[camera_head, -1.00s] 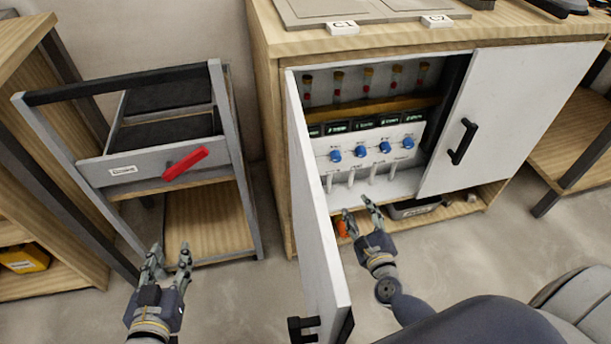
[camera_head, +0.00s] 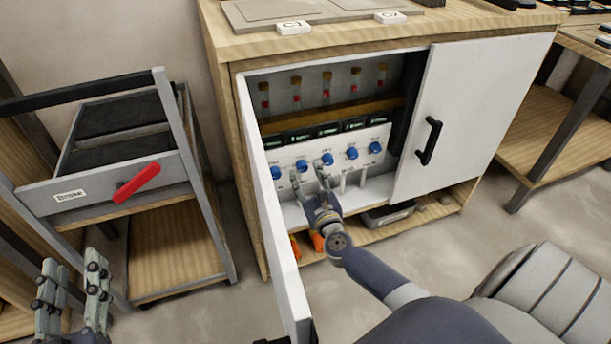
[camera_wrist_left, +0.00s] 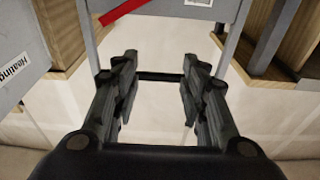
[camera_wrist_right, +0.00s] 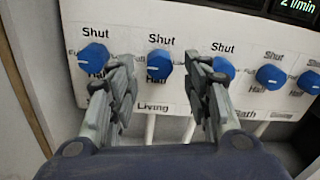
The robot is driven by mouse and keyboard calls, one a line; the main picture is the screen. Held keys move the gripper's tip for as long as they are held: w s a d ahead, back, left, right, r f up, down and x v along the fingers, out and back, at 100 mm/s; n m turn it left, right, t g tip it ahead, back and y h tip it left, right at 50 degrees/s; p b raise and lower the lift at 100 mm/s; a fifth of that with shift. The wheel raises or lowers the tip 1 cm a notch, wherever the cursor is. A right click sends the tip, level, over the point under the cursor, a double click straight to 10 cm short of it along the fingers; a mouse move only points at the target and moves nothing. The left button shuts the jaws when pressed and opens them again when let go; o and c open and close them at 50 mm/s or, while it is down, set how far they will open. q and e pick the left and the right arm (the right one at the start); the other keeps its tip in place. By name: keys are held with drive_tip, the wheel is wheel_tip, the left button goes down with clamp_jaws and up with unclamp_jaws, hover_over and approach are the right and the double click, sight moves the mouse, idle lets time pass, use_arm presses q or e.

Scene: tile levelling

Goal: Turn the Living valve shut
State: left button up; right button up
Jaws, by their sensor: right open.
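The Living valve is a blue knob (camera_wrist_right: 159,65) on a white panel, second from the left, with the "Living" label (camera_wrist_right: 152,107) below it. "Shut" is printed above it; which mark the knob points at is unclear. In the head view the Living knob (camera_head: 301,165) is inside the open cabinet. My right gripper (camera_head: 308,180) is open at the panel. In the right wrist view its fingers (camera_wrist_right: 157,68) appear either side of the Living knob; contact cannot be told. My left gripper (camera_head: 72,268) is open and empty at lower left, also in the left wrist view (camera_wrist_left: 158,60).
Other blue knobs (camera_wrist_right: 224,67) (camera_wrist_right: 93,57) sit close on both sides, with white pipes below. The cabinet's left door (camera_head: 265,210) stands open beside my right arm; the right door (camera_head: 440,120) is closed. A rack with a red handle (camera_head: 137,182) stands left.

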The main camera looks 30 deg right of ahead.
use_arm(q)
drive_tip(key=shift+r+t, duration=0.4)
drive_tip(key=shift+r, duration=0.15)
use_arm(e)
drive_tip(key=shift+w+d, duration=0.15)
drive_tip(key=shift+w, duration=0.55)
drive_tip(key=c, duration=1.1)
drive_tip(key=shift+o, duration=0.2)
use_arm(q)
drive_tip(key=shift+f, duration=0.1)
